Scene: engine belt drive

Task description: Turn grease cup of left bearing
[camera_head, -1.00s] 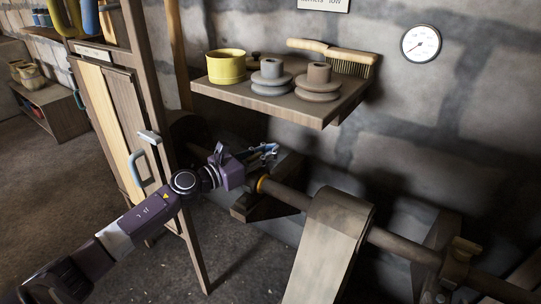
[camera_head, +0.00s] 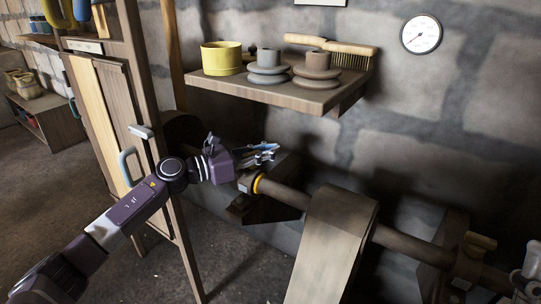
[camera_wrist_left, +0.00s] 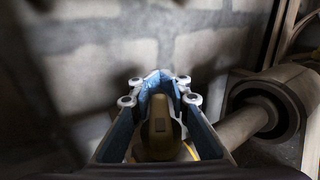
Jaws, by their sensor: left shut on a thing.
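The left bearing (camera_head: 248,183) sits on a bracket at the wall, beside a yellow ring on the shaft (camera_head: 400,243). My left gripper (camera_head: 264,153) is just above it, with its blue-grey fingers shut. In the left wrist view, the gripper (camera_wrist_left: 160,82) has a dull brass grease cup (camera_wrist_left: 160,128) between its fingers. The cup is hidden by the fingers in the head view. A similar brass cup (camera_head: 481,241) tops the right bearing (camera_head: 470,266). A grey-white part at the right edge may be my right gripper (camera_head: 530,268); its fingers cannot be made out.
A wide belt (camera_head: 330,245) runs over the shaft right of the gripper. A shelf (camera_head: 300,97) above holds a yellow tin (camera_head: 222,60), pulleys (camera_head: 268,68) and a brush (camera_head: 345,55). A wooden cabinet (camera_head: 118,115) stands close on the left.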

